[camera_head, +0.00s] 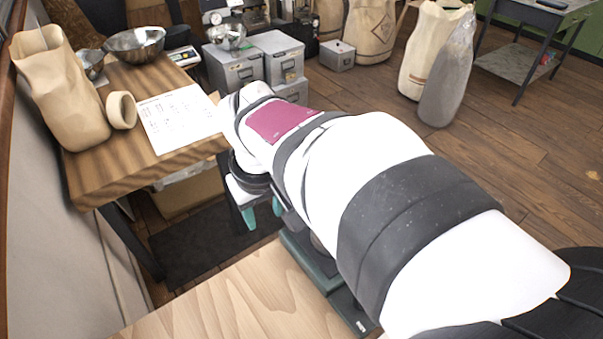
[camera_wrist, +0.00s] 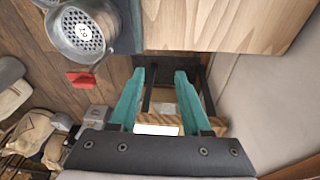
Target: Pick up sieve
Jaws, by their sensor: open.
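A round metal pan with a perforated bottom, which looks like the sieve (camera_wrist: 63,36), is at the upper left of the wrist view. It is partly cut off by the frame edge and lies beside the gripper, apart from the fingers. In the head view I cannot make it out; my arm hides that area. My gripper (camera_wrist: 160,76) has two teal fingers spread apart with nothing held between them. In the head view my gripper (camera_head: 263,213) hangs low beyond the light wooden table.
A light wooden table (camera_head: 226,304) is in front, with a teal-grey machine base (camera_head: 348,310) beside it. A darker wooden bench (camera_head: 135,82) at left holds a paper bag (camera_head: 60,90), metal bowl (camera_head: 135,43), tape roll (camera_head: 121,110) and sheet (camera_head: 180,117). A red part (camera_wrist: 81,80) is below the pan.

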